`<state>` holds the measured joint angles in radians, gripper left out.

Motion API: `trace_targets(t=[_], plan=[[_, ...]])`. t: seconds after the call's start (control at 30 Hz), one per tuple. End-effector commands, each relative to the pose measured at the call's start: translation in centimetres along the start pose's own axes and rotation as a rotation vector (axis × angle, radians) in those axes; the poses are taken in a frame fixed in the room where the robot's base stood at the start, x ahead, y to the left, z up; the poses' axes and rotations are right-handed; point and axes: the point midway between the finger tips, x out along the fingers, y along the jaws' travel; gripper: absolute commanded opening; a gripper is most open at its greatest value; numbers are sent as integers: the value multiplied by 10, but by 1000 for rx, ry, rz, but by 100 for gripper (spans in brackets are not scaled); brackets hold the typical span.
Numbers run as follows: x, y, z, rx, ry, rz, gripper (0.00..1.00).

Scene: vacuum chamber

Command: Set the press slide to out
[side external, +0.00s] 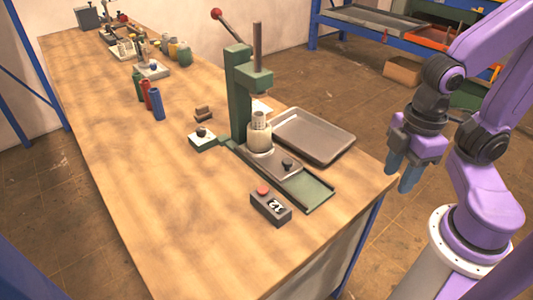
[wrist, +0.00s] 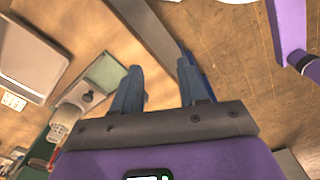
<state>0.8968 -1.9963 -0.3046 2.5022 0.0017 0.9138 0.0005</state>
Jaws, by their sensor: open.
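The green arbor press (side external: 240,95) stands on the wooden bench. Its press slide (side external: 270,163) is a grey plate with a black knob (side external: 287,163). The slide lies toward the column end of the green track (side external: 312,189), whose outer end is bare. A pale cylindrical piece (side external: 259,138) stands at the slide's inner end, below the ram (side external: 257,50). My gripper (side external: 401,176) is open and empty, beyond the bench's right edge, apart from the slide. In the wrist view my gripper (wrist: 158,70) has its fingers apart, with the track (wrist: 105,72) and knob (wrist: 87,97) to their left.
A metal tray (side external: 315,137) lies behind the track. A grey box with a red button (side external: 271,206) sits in front of it. A small box with a black knob (side external: 203,139) is left of the press. Red and blue cylinders (side external: 157,104) stand farther back. The bench's front left is clear.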

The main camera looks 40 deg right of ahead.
Motion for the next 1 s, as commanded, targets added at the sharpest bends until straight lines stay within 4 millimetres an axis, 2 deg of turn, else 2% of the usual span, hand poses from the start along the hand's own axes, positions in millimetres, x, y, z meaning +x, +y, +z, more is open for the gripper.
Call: trace_targets(t=[0.4,0.43,0.47,0.5,0.63,0.77,1.0], plan=[[0,0,0,0,0,0,43],[0,0,0,0,0,0,46],[0,0,0,0,0,0,56],[0,1,-1,2,0,0,59],[-5,10,-16,25,-2,1,59],[-14,36,-49,73,-8,4,59],[-26,115,-111,180,-19,7,59]])
